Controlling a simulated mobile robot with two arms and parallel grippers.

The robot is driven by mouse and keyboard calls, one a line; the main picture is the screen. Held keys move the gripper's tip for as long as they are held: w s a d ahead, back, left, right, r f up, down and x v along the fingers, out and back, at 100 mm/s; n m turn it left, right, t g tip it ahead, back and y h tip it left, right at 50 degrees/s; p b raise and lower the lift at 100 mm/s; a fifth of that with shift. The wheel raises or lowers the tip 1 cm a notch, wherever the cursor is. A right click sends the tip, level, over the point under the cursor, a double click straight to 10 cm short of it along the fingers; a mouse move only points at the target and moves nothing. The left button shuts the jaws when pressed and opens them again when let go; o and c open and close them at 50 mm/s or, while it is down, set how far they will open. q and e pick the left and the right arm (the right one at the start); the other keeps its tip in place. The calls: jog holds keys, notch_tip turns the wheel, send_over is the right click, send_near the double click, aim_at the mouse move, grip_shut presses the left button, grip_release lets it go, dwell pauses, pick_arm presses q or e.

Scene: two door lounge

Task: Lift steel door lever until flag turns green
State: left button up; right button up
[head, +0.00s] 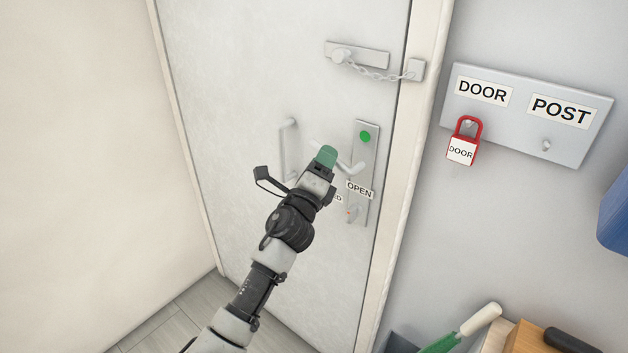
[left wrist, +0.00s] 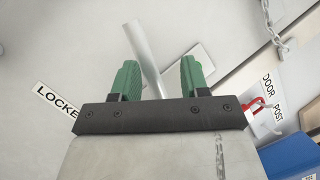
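The steel door lever (head: 351,168) sits on a tall metal plate (head: 369,155) on the white door. A round green flag (head: 365,136) shows near the top of the plate. My left gripper (head: 326,157) has green fingers and is at the lever, hiding part of it. In the left wrist view, the lever (left wrist: 145,55) runs between the two open fingers of my left gripper (left wrist: 161,75), with a clear gap to the right finger. I cannot tell whether it touches the left finger. My right gripper is not in view.
A pull handle (head: 289,150) stands left of the lever. A chain latch (head: 372,72) crosses to the frame above. Below the lever are an OPEN label (head: 359,190) and a small turn knob (head: 353,213). A red padlock (head: 463,143) hangs on the wall board (head: 525,120) at right.

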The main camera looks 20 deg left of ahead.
pick_arm(q)
jog(key=b+v, duration=0.1)
jog(key=v, duration=0.6)
jog(key=shift+s, duration=0.2)
